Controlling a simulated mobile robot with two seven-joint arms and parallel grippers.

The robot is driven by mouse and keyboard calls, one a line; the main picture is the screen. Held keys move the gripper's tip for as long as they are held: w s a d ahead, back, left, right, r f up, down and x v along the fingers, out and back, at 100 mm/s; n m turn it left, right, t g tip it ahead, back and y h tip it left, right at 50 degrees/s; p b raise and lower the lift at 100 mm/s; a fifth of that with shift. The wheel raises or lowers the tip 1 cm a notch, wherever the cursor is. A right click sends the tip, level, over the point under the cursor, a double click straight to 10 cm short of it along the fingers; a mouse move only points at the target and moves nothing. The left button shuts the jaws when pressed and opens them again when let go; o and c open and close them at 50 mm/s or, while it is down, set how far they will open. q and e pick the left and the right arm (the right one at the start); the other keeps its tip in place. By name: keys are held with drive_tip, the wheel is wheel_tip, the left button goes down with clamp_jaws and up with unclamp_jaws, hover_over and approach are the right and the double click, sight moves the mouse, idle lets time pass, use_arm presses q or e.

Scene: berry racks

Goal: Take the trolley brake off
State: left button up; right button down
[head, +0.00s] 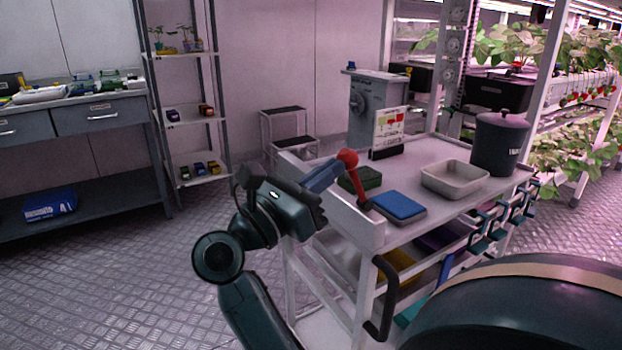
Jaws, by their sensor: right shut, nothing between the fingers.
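The trolley (437,198) is a white-topped cart with lower shelves and a dark curved handle (385,298) at its near end. A red brake lever (355,180) with a round red knob rises from its near left corner, leaning slightly left at the top.
On the trolley top are a green box (360,180), a blue pad (399,205), a beige tray (455,180), a sign (389,130) and a dark lidded bin (499,143). A step stool (284,127) stands behind. The floor at left is clear.

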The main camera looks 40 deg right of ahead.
sight(351, 152)
use_arm(q)
drive_tip(key=shift+d, duration=0.15)
use_arm(e)
drive_tip(key=shift+y, duration=0.3)
drive_tip(key=shift+s+d+r, duration=0.15)
drive_tip(key=shift+d+r, duration=0.3)
drive_tip(key=shift+d, duration=0.3)
drive_tip(key=shift+s+d+r, duration=0.15)
drive_tip(key=shift+d+r, duration=0.35)
drive_tip(key=shift+d, duration=0.2)
drive_tip(key=shift+s+d+r, duration=0.15)
drive_tip(key=shift+d+r, duration=0.3)
drive_tip(key=shift+d, duration=0.3)
